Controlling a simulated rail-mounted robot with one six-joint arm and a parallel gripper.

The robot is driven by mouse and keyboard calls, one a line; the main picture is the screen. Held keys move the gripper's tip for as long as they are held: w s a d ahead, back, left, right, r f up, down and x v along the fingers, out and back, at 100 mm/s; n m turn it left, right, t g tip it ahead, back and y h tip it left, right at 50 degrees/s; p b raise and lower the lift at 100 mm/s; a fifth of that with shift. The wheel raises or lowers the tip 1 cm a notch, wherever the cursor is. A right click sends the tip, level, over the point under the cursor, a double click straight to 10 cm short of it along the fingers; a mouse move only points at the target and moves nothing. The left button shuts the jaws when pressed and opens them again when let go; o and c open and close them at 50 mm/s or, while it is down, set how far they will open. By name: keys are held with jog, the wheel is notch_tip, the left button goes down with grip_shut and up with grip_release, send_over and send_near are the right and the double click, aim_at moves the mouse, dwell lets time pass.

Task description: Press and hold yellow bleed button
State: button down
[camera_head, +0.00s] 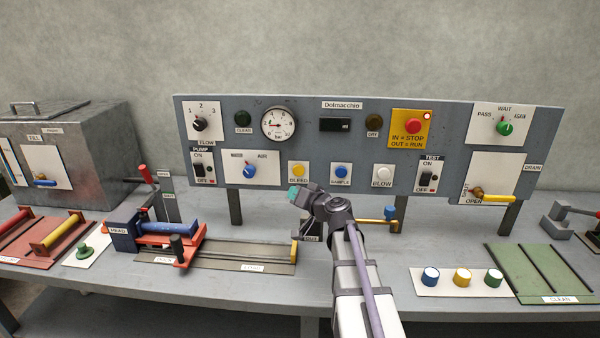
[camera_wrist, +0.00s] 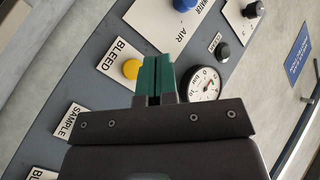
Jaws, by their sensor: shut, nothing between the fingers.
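The yellow bleed button (camera_head: 299,170) is a round button on a white plate labelled BLEED on the upright panel. In the wrist view the button (camera_wrist: 131,69) shows just left of my teal fingertips. My gripper (camera_head: 294,191) is below the button in the head view, with its arm coming up from the front. In the wrist view the two fingers of my gripper (camera_wrist: 157,76) are closed together with nothing between them. They look apart from the button, but their distance from the panel cannot be told.
A blue SAMPLE button (camera_head: 341,171) and a white BLOW button (camera_head: 383,172) are right of the yellow one. A blue WATER/AIR knob (camera_head: 250,171) is left. A pressure gauge (camera_head: 279,124) is above. A brass pipe with a blue knob (camera_head: 390,213) is beside my arm.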

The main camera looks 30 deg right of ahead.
aim_at(299, 176)
jog(key=shift+w, duration=0.1)
jog(key=shift+w+d, duration=0.75)
jog(key=shift+w, duration=0.5)
jog(key=shift+w+d, duration=0.75)
jog(key=shift+w, duration=0.45)
jog(key=shift+w+d, duration=0.75)
jog(key=shift+w, duration=0.5)
jog(key=shift+w+d, duration=0.1)
jog(key=shift+w+d, duration=0.15)
jog(key=shift+w, duration=0.1)
jog(key=shift+w+d, duration=0.25)
jog(key=shift+w, duration=0.15)
jog(key=shift+s+a, duration=0.5)
jog(key=shift+s, duration=0.3)
